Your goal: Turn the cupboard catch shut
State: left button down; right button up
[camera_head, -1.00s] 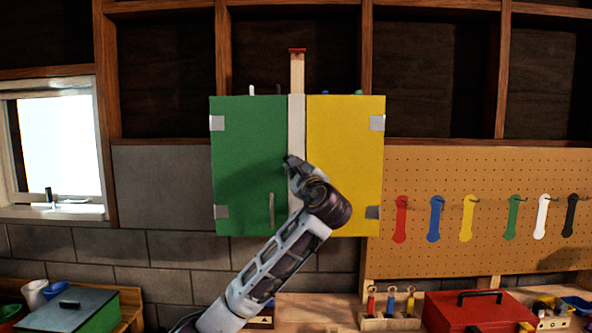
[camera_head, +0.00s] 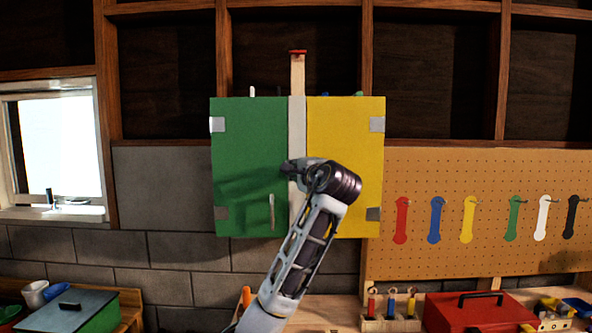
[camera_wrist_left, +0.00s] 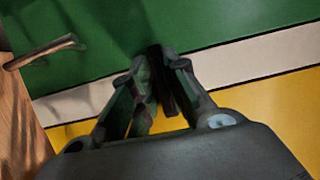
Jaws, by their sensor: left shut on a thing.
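The cupboard has a green door (camera_head: 245,140) on the left and a yellow door (camera_head: 345,140) on the right, with a pale upright strip (camera_head: 297,125) between them. Both doors look closed. My left gripper (camera_head: 287,168) is at the strip, near the green door's edge. In the left wrist view its fingertips (camera_wrist_left: 163,58) are shut on a dark narrow piece, seemingly the catch (camera_wrist_left: 162,85), in front of the strip. The catch is mostly hidden by the fingers and wrist, so its exact angle is unclear. My right gripper is not in view.
A metal handle (camera_head: 271,212) stands out low on the green door; it also shows in the left wrist view (camera_wrist_left: 42,52). A pegboard (camera_head: 480,170) with coloured tools hangs to the right. A red toolbox (camera_head: 475,312) is on the bench below.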

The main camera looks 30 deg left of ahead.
pick_arm(q)
jog(key=shift+f, duration=0.1)
dwell(0.3)
jog(key=c, duration=1.6)
grip_release()
jog(key=shift+o, duration=0.2)
jog(key=v, duration=1.2)
